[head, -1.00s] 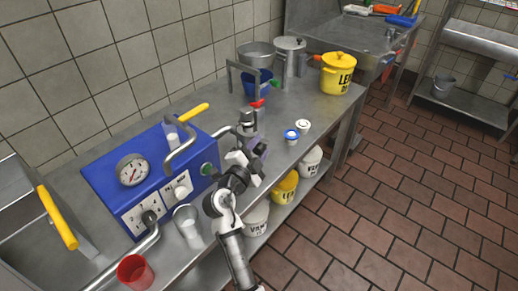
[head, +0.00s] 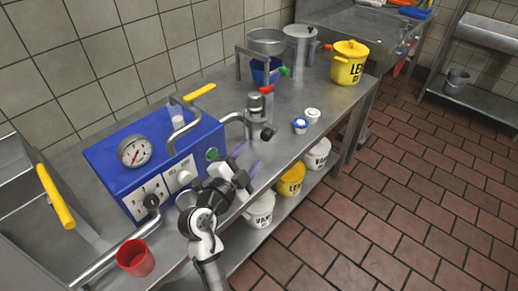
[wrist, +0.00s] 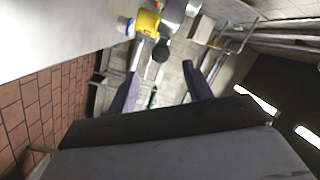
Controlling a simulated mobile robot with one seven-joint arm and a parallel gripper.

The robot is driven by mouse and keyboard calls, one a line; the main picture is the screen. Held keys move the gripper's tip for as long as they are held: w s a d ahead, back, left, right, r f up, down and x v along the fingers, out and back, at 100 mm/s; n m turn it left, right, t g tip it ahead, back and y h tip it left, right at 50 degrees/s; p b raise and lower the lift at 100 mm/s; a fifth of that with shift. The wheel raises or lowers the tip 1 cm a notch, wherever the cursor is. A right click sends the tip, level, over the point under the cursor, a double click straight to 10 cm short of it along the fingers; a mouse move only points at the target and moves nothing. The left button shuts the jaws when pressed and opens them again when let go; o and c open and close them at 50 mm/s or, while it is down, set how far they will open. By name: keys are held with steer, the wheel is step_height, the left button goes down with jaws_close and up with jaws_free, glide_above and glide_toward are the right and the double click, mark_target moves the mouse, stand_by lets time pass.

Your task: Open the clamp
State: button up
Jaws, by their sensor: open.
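A metal fitting (head: 256,108) stands on the counter at the end of a bent pipe, with a red-tipped lever (head: 267,89) above it and a black knob (head: 268,133) at its front. It looks like the clamp, but I cannot make out its clasp. My gripper (head: 248,159) is open and empty, in front of and below the fitting. Its two purple fingers are spread and point toward the fitting. In the wrist view, the round black knob (wrist: 160,54) shows beyond and between my fingers (wrist: 162,88), apart from them.
A blue machine (head: 128,155) with a gauge and yellow-handled lever stands left. A red cup (head: 135,258) is at the front left. White and blue lids (head: 301,125), pots (head: 299,45) and a yellow bucket (head: 349,63) are to the right. Several buckets (head: 290,180) sit below.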

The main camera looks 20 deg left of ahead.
steer(key=shift+s+a+b, duration=0.2)
steer(key=shift+s+b, duration=0.2)
steer(key=shift+s, duration=1.6)
